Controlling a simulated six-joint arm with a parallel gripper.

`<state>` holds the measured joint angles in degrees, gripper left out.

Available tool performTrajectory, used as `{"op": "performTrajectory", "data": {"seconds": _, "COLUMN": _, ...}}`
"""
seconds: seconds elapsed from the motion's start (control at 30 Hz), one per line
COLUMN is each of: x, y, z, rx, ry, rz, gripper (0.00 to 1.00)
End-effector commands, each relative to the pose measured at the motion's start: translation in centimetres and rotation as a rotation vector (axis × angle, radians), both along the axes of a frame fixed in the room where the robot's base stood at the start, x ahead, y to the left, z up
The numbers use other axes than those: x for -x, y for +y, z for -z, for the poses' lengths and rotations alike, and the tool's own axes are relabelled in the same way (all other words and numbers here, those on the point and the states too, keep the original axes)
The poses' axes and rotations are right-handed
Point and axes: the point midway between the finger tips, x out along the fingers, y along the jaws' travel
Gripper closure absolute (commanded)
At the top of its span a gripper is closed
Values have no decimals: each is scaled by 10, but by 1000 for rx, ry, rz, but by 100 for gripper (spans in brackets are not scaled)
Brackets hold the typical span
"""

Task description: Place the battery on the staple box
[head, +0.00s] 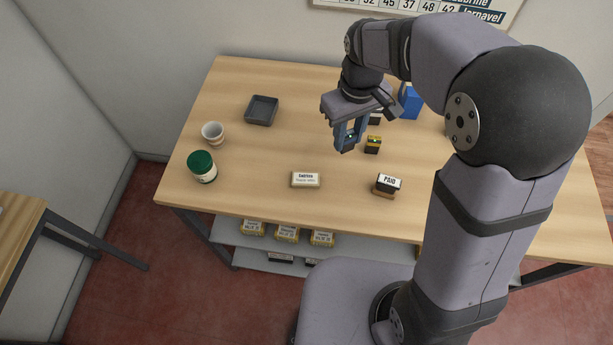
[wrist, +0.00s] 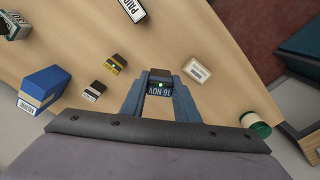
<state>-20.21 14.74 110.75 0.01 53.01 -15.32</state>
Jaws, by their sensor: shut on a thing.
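A tan box with a white label, which looks like the staple box (head: 306,181), lies near the front edge, left of and nearer than my gripper. Its top is bare.
A PAID stamp (head: 387,185) stands near the front edge. A dark tray (head: 261,110), a white cup (head: 212,133) and a green-lidded jar (head: 202,167) are at left. A blue box (head: 411,101) is behind my gripper. Several tan boxes (head: 287,233) lie on the lower shelf.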

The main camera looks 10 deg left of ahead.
Motion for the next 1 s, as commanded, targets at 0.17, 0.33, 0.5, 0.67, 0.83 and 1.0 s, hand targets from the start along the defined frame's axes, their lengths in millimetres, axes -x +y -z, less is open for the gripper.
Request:
{"op": "performTrajectory", "data": {"seconds": 0.17, "x": 23, "y": 60, "z": -5, "rx": -5, "ry": -11, "rz": -164, "gripper": 96}}
{"op": "performTrajectory", "data": {"seconds": 0.33, "x": 39, "y": 90, "z": -10, "rx": -7, "ry": -13, "rz": -242, "gripper": 96}}
{"op": "performTrajectory", "data": {"seconds": 0.5, "x": 43, "y": 89, "z": -18, "rx": 6, "ry": 14, "rz": -189, "gripper": 96}}
{"op": "performTrajectory", "data": {"seconds": 0.67, "x": 45, "y": 87, "z": -18, "rx": 11, "ry": 24, "rz": -165, "gripper": 96}}
{"op": "performTrajectory", "data": {"seconds": 0.83, "x": 45, "y": 87, "z": -6, "rx": 12, "ry": 27, "rz": -165, "gripper": 96}}
{"op": "performTrajectory", "data": {"seconds": 1.0, "x": 46, "y": 86, "z": 21, "rx": 13, "ry": 29, "rz": -165, "gripper": 96}}
